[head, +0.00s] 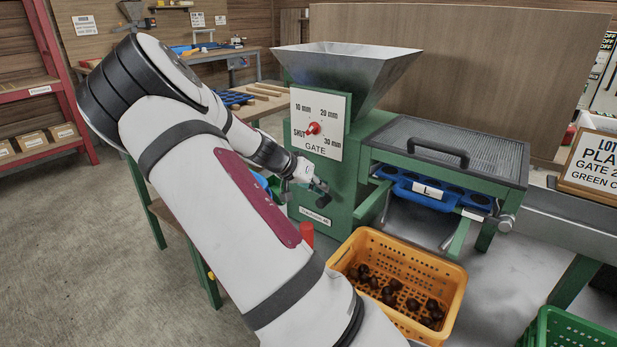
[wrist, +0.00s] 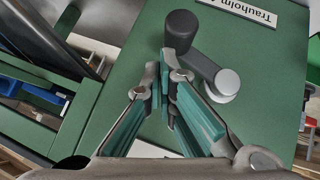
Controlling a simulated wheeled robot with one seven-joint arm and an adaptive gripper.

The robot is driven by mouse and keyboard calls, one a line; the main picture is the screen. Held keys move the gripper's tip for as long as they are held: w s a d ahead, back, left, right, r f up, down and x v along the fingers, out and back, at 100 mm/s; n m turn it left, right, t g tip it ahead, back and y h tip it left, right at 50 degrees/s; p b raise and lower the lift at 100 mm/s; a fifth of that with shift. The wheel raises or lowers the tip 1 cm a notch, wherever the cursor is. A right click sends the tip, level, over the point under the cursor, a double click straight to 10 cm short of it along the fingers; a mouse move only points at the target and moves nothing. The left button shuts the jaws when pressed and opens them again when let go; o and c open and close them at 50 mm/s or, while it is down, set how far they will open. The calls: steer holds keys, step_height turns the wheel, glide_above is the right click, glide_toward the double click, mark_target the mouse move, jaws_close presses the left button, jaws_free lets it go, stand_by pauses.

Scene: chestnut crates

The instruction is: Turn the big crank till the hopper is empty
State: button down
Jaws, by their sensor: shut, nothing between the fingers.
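The grey metal hopper (head: 345,72) stands on the green machine (head: 371,128) in the head view. Its inside is mostly hidden, so I cannot tell what it holds. The crank (wrist: 205,65) has a dark grey arm with a dark round grip at one end and a pale metal hub at the other, on the green housing in the wrist view. My gripper (wrist: 165,82) is shut and empty, its fingertips right by the crank's dark grip. I cannot tell whether they touch. In the head view my gripper (head: 318,188) is low at the machine's front, mostly covering the crank.
A gate dial (head: 320,125) with a red knob is on the machine's front. An orange crate (head: 445,270) with several chestnuts stands below. A blue tray (head: 415,187) sits under the mesh lid (head: 455,150). A green crate (head: 560,325) is at the lower right.

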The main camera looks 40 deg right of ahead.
step_height(320, 180, up, 4)
steer(key=shift+w+d+f+p, duration=0.1)
steer(key=shift+f+p, duration=0.1)
steer(key=shift+p, duration=0.65)
steer(key=s+p+v, duration=0.1)
steer(key=v, duration=0.8)
steer(key=shift+a+r+p, duration=0.3)
steer(key=shift+a+p, duration=0.05)
steer(key=shift+a, duration=0.05)
steer(key=shift+s, duration=0.2)
